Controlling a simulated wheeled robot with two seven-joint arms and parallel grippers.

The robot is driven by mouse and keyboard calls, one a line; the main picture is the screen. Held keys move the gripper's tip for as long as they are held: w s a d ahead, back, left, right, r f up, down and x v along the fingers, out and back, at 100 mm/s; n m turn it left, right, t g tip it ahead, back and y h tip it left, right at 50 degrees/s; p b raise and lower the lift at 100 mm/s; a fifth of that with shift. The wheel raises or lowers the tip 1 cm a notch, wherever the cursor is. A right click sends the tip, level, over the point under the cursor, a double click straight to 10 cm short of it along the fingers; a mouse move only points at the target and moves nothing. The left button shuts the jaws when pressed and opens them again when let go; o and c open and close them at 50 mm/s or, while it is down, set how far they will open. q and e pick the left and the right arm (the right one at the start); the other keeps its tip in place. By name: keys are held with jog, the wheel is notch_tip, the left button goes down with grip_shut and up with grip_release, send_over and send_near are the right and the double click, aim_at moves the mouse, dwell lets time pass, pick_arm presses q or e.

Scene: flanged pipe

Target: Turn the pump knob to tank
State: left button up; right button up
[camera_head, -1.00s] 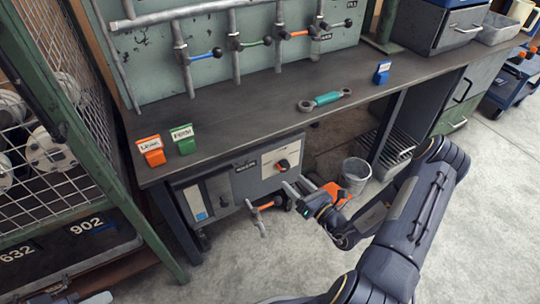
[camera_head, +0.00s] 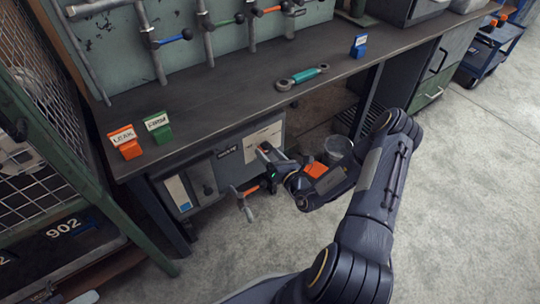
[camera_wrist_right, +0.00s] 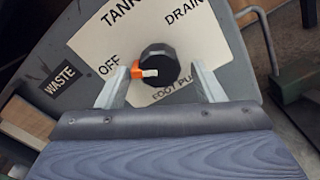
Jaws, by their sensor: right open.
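The pump knob (camera_wrist_right: 159,64) is black with an orange and white pointer. It sits on a white dial plate (camera_wrist_right: 190,35) lettered TANK at the top, DRAIN at upper right, OFF at left and FOOT PU... below. The pointer aims left, near OFF. My right gripper (camera_wrist_right: 160,86) is open, with one finger on each side of the knob; I cannot tell whether they touch it. In the head view my right gripper (camera_head: 266,158) is at the grey pump panel (camera_head: 228,168) under the bench and hides the knob. A small part of my left gripper (camera_head: 85,297) shows at the bottom edge.
Above the panel is the bench top (camera_head: 220,100) with an orange LEAK block (camera_head: 126,143), a green block (camera_head: 158,128), a teal-handled wrench (camera_head: 302,77) and a blue block (camera_head: 358,46). An orange-handled valve (camera_head: 246,198) is below the panel. A bucket (camera_head: 338,148) stands behind my arm.

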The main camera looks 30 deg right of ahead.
jog(key=c, duration=1)
jog(key=shift+r+m+p, duration=0.2)
jog(key=shift+m+p, duration=1.2)
jog(key=shift+p, duration=0.05)
jog(key=m+p, duration=0.1)
jog(key=m, duration=0.1)
jog(key=shift+s+m+p, duration=0.1)
jog(key=shift+m+p, duration=0.2)
jog(key=shift+p, duration=0.1)
jog(key=m+p, duration=0.1)
jog(key=m, duration=0.2)
jog(key=shift+a+p, duration=0.1)
jog(key=shift+p, duration=0.25)
jog(key=shift+m+p, duration=0.45)
jog(key=shift+m, duration=1.15)
jog(key=shift+f, duration=0.1)
jog(key=o, duration=1)
